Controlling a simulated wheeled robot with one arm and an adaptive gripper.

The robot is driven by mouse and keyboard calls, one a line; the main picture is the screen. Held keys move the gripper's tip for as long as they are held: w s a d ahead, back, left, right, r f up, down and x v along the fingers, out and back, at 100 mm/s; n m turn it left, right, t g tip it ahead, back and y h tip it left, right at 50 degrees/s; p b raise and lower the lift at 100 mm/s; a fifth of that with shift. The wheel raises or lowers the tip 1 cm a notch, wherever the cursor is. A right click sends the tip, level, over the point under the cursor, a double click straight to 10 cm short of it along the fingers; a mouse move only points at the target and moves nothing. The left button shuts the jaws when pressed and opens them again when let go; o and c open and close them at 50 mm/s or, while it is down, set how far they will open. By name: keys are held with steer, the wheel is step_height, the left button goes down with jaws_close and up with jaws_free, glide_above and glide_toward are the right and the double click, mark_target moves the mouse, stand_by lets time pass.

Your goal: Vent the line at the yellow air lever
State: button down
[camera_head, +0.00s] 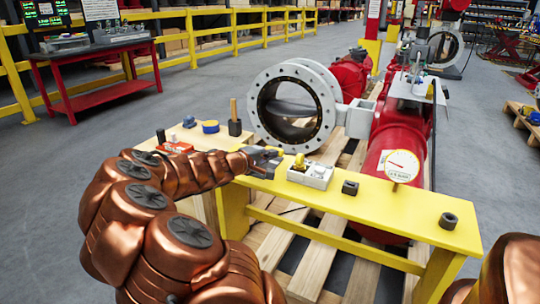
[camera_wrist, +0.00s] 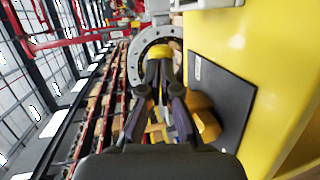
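The yellow air lever (camera_head: 300,161) sits on a pale grey valve block (camera_head: 312,174) on the yellow bench. A pressure gauge (camera_head: 402,166) stands on the bench to the right.
The yellow bench (camera_head: 360,205) also carries dark blocks (camera_head: 350,188), (camera_head: 448,221) and a wooden-handled tool (camera_head: 234,118). Behind it stand a large grey flanged valve (camera_head: 332,95) and a red actuator (camera_head: 400,130) on a wooden pallet. A red table (camera_head: 100,97) stands back left.

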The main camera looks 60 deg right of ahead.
steer(key=shift+a, duration=0.15)
steer(key=a+r+p, duration=0.2)
steer(key=a+r, duration=0.1)
steer(key=a, duration=1)
steer(key=shift+w+a, duration=0.15)
steer(key=shift+a, duration=0.05)
